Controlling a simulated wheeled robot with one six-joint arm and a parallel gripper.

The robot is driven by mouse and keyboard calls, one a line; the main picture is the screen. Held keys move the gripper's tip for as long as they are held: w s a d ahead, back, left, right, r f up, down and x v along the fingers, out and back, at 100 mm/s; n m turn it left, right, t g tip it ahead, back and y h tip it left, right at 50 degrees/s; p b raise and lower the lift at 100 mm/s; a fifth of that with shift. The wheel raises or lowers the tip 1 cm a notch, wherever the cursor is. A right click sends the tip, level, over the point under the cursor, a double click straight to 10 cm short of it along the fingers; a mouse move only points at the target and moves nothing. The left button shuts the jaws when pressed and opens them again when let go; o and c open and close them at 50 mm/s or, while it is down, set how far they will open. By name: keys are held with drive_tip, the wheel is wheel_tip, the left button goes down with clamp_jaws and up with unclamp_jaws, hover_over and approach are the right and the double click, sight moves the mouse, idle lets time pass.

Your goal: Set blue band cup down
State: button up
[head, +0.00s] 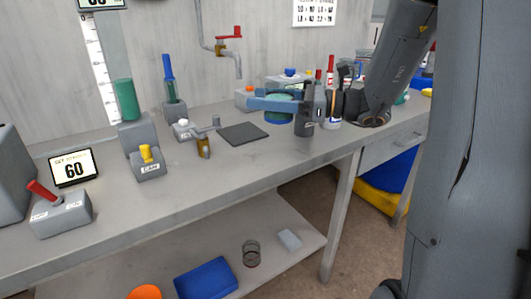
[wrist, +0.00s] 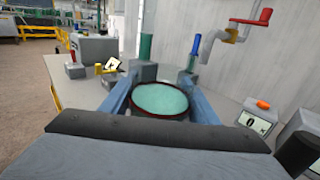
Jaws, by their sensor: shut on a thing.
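My gripper (head: 262,101) has its two blue fingers closed around the sides of a cup (head: 284,97). The cup is upright, with green contents, and hangs above the bench at its right half. In the wrist view the cup (wrist: 160,100) shows a round green top inside a dark reddish rim, between the two fingers (wrist: 158,88).
A dark square mat (head: 243,133) lies on the grey bench (head: 200,185), left of the cup. A tap with a red handle (head: 229,37) hangs above. A small spouted fixture (head: 204,140), a green cylinder (head: 125,100) and a blue-topped post (head: 170,85) stand left. Bottles (head: 331,110) crowd the right.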

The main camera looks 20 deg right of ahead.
wheel_tip(320, 180, down, 9)
drive_tip(key=shift+f+b, duration=0.15)
drive_tip(key=shift+b, duration=0.25)
drive_tip(key=shift+f, duration=0.15)
drive_tip(key=o, duration=1.2)
drive_tip(key=shift+c, duration=0.2)
drive_tip(key=shift+s+d, duration=0.15)
drive_tip(key=shift+d, duration=0.05)
drive_tip(key=v, duration=1.1)
drive_tip(key=shift+s+d, duration=0.15)
drive_tip(key=shift+d, duration=0.15)
drive_tip(key=shift+a, duration=0.1)
